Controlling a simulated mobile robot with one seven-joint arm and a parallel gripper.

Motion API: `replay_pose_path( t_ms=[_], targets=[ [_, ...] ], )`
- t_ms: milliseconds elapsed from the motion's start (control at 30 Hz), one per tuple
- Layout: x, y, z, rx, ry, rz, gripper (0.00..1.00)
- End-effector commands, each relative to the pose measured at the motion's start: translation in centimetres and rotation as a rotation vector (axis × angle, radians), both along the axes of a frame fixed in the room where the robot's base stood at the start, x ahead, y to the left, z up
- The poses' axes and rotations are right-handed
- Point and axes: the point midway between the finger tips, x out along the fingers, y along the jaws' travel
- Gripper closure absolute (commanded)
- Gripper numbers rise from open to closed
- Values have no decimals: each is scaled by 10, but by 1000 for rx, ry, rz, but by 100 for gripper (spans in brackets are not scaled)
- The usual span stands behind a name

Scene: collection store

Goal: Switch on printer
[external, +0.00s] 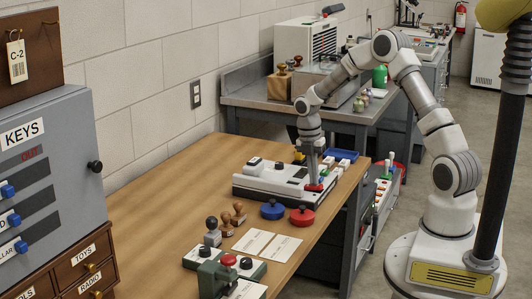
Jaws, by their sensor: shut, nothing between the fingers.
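A low white and dark machine (272,182), which looks like the printer, lies on the wooden table near its far right end. Small coloured parts, red and green, show at its right end. My gripper (314,184) points down at that right end, right over or touching a red part (315,188). The fingers look shut and hold nothing. Whether they touch the red part cannot be told, and any power light is too small to make out.
Blue (272,210) and red (303,216) round pads, wooden stamps (239,212) and cards (266,243) lie in front of the machine. A grey key cabinet (45,170) stands at the left. A metal bench (265,95) with equipment stands behind. A blue tray (341,155) lies beyond the machine.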

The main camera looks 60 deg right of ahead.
Motion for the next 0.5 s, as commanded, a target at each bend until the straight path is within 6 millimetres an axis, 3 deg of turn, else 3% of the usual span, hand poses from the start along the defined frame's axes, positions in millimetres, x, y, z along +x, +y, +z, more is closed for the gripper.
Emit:
replay_pose_path(
  t_ms=[267,500],
  targets=[
    [0,0,2,0,1,0,100],
    [4,0,27,0,0,0,100]
  ],
)
